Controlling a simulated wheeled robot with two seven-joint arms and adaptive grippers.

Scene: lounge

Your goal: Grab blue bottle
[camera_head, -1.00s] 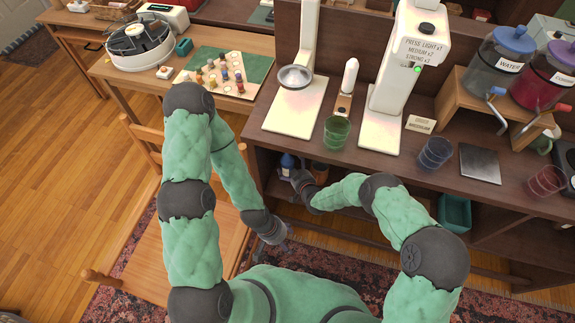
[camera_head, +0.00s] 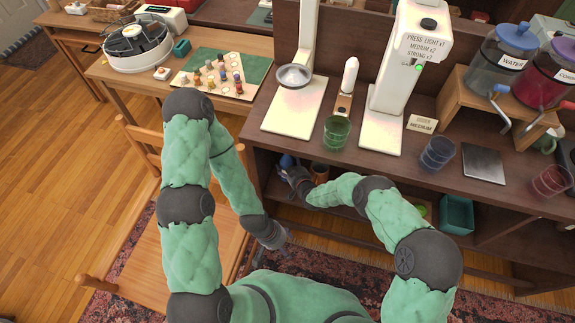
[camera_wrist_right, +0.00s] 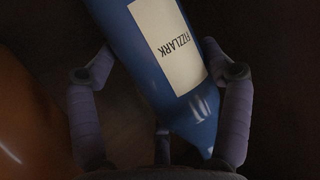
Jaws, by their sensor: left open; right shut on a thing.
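The blue bottle (camera_head: 286,160) is on the lower shelf of the dark counter, mostly hidden behind my right gripper (camera_head: 291,174). In the right wrist view the bottle (camera_wrist_right: 135,48) fills the space between the fingers of my right gripper (camera_wrist_right: 157,80), with a pale "FIZZLARK" label facing the camera. It looks slanted in that view. My right gripper is shut on it, one finger on each side. My left gripper (camera_head: 280,240) is open and empty, low beside the wooden chair, away from the bottle.
An orange-brown object (camera_head: 320,171) stands just right of the bottle; an orange surface (camera_wrist_right: 25,125) also shows close by in the wrist view. The counter top (camera_head: 380,170) overhangs the shelf. A teal bin (camera_head: 457,214) sits further right. A wooden chair (camera_head: 150,240) stands at left.

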